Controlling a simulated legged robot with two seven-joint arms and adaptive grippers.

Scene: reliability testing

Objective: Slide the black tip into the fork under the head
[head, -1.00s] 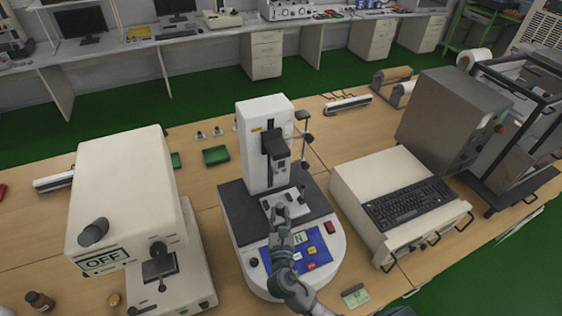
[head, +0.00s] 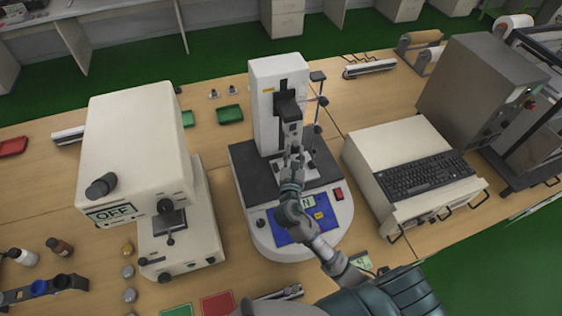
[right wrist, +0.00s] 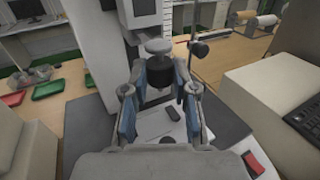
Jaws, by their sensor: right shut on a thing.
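The white test machine (head: 262,105) stands mid-bench in the head view, with a dark head (head: 288,110) on its column. My right gripper (head: 294,152) is just below the head, over the machine's base plate. In the right wrist view its two fingers (right wrist: 158,75) are closed in around a small black piece, the black tip (right wrist: 155,93). A rounded grey part under the head (right wrist: 157,47) is right beyond the fingertips. The fork's slot is not clear, and I cannot tell whether the tip touches it. My left gripper is not in view.
A thin side post (head: 318,100) stands right of the head. A beige instrument reading OFF (head: 130,150) is on the left, and a case with a keyboard (head: 425,180) on the right. A small dark piece (right wrist: 172,112) lies on the plate below the fingers.

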